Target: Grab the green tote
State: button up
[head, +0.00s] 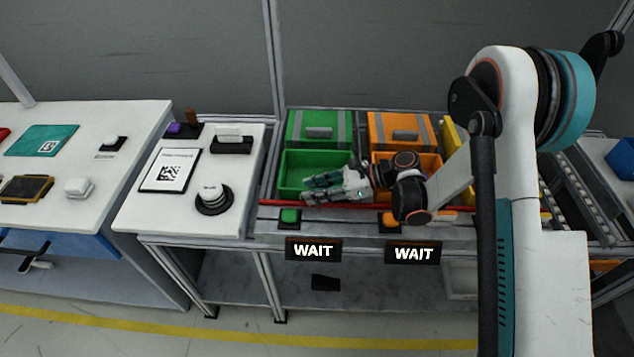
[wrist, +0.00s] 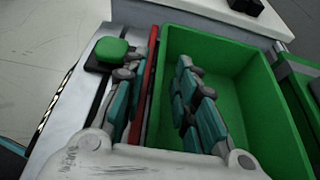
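The green tote (head: 292,172) is an open, empty-looking bin in the rack, left of an orange one. It fills the right half of the wrist view (wrist: 240,62). My gripper (head: 307,191) is at the tote's front side, its fingers pointing left in the head view. In the wrist view my gripper (wrist: 157,66) is open, with one finger over the tote's inside and the other outside, beyond a red bar (wrist: 148,85). The tote's near wall and the bar lie between the fingers. I cannot tell whether either finger touches the wall.
The orange tote (head: 432,163) is partly hidden by my arm. A green button (head: 289,216) and "WAIT" signs (head: 313,250) are on the front edge. A white table (head: 232,190) stands to the left.

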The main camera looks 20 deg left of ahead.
jog(key=shift+c, duration=0.6)
grip_shut()
jog(key=shift+r, duration=0.15)
